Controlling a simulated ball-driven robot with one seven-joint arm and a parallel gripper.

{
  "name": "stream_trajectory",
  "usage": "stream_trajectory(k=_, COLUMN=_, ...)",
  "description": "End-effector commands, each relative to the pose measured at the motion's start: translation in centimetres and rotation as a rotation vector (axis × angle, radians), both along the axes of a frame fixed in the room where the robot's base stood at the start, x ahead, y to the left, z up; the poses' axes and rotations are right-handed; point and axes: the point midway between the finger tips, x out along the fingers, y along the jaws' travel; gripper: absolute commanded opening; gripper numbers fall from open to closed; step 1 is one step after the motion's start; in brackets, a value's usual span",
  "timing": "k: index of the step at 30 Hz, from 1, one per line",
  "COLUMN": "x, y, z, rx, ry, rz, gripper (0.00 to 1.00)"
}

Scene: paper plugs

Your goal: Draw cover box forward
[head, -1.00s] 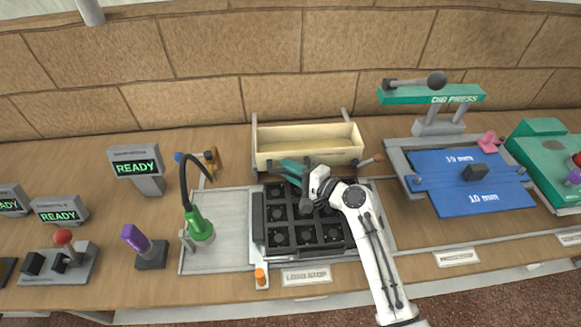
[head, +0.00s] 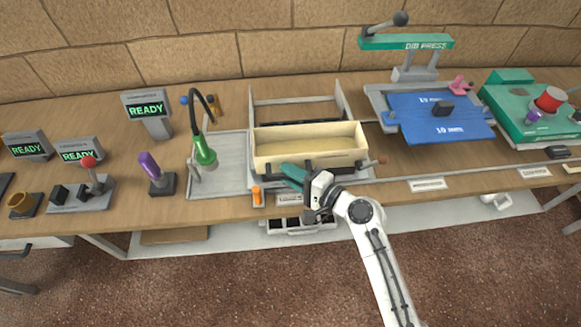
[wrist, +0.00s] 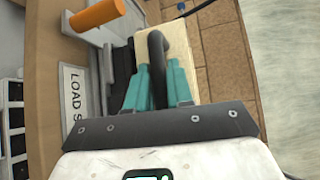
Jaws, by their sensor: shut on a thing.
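The cover box (head: 308,148) is a cream, open-topped, empty box at the front of its grey frame in the head view. Its cream wall (wrist: 182,52) also shows in the wrist view. My gripper (head: 288,170) is at the front of the box. In the wrist view, its teal fingers (wrist: 158,68) are shut on the dark curved handle (wrist: 156,42) of the box. The black compartmented tray is mostly hidden beneath the box. The grey side rails (head: 345,100) run back behind the box.
A "LOAD STOP" label (wrist: 73,95) and an orange-topped peg (head: 256,194) are at the front edge. A green lamp (head: 205,152) stands left, a die press (head: 406,42) back right. Below the bench is a compartmented tray (head: 300,223).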

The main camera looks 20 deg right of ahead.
Motion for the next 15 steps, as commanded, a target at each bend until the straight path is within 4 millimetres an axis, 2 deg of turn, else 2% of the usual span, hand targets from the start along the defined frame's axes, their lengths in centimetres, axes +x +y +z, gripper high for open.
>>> stream_trajectory(k=12, x=-0.18, y=-0.03, z=-0.10, rx=-0.001, ry=0.001, rz=-0.002, gripper=0.00)
stream_trajectory(k=13, x=-0.19, y=-0.02, z=-0.10, rx=-0.001, ry=0.001, rz=-0.002, gripper=0.24)
stream_trajectory(k=15, x=-0.18, y=-0.02, z=-0.09, rx=-0.001, ry=0.001, rz=-0.002, gripper=0.31)
